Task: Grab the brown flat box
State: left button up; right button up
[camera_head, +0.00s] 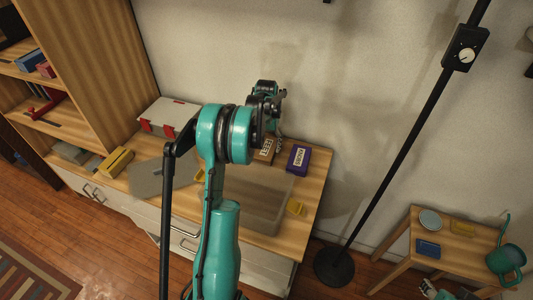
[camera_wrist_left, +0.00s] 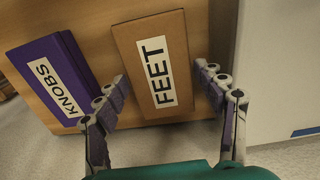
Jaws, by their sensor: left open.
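The brown flat box (camera_wrist_left: 150,36), with a white label reading FEET, lies on the wooden top in the left wrist view. In the head view the brown flat box (camera_head: 264,152) is partly hidden behind my left arm and gripper. My left gripper (camera_wrist_left: 163,78) is open, its fingers to either side of the near part of the box, with nothing clearly held. I cannot tell whether they touch it. In the head view my left gripper (camera_head: 279,135) is over the back of the cabinet top near the box. My right gripper is not in view.
A purple KNOBS box (camera_head: 299,158) lies just right of the brown box. A clear bin (camera_head: 262,212) stands in front, with a small yellow item (camera_head: 295,207) beside it. A grey case (camera_head: 178,113) with red latches is at the back left. A lamp pole (camera_head: 400,158) stands right.

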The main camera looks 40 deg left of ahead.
pick_arm(q)
notch_tip(320, 180, down, 2)
jog(key=shift+f, duration=0.15)
jog(key=c, duration=0.9)
